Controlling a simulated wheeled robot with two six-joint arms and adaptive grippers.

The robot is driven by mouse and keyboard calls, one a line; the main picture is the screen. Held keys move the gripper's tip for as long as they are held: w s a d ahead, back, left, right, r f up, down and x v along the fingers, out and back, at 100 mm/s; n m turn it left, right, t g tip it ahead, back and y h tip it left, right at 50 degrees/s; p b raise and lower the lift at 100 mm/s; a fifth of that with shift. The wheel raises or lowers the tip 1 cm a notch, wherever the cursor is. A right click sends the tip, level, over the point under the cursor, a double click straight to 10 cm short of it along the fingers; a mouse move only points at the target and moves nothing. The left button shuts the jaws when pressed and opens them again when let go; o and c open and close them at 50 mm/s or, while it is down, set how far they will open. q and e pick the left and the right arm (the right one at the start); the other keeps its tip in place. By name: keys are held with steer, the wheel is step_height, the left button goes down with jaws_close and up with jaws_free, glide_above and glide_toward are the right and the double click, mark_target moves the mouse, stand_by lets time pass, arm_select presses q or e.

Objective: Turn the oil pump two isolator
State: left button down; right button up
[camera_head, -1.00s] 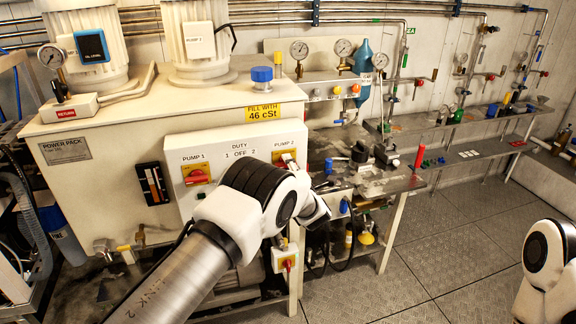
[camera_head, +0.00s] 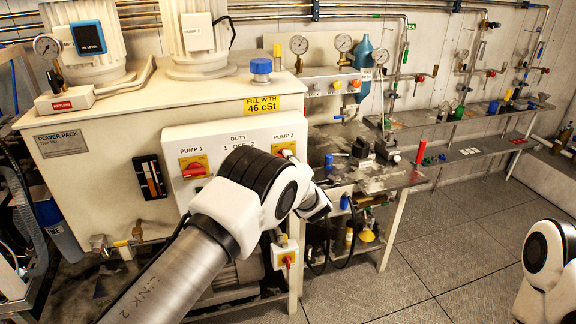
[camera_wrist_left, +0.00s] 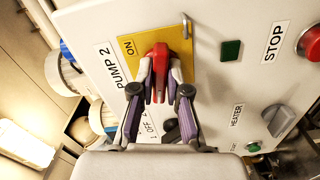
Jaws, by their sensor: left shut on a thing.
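The pump 2 isolator is a red handle (camera_wrist_left: 160,58) on a yellow plate (camera_wrist_left: 128,46) marked ON, beside the PUMP 2 label. In the left wrist view the handle runs roughly up and down the picture, with ON to its left. My left gripper (camera_wrist_left: 160,82) is shut on it, one fingertip on each side. In the head view a bit of the yellow plate (camera_head: 284,148) shows above my left arm, which hides the gripper and most of the handle. My right arm shows at the right edge; its gripper is out of view.
The pump 1 isolator (camera_head: 194,167) is left on the same panel. Near the held handle are a green square (camera_wrist_left: 231,50), a red stop button (camera_wrist_left: 311,43) and a grey heater knob (camera_wrist_left: 279,119). A cluttered bench (camera_head: 400,180) stands right of the cabinet. The floor (camera_head: 440,240) there is clear.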

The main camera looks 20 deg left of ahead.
arm_select(q)
steer(key=shift+m+b, duration=2)
steer(key=shift+m, duration=5.7)
steer(key=c, duration=1.2)
jaws_free()
steer(key=shift+o, duration=0.2)
steer(key=v, duration=0.7)
steer(key=shift+s+d, duration=0.15)
steer(key=shift+s, duration=0.1)
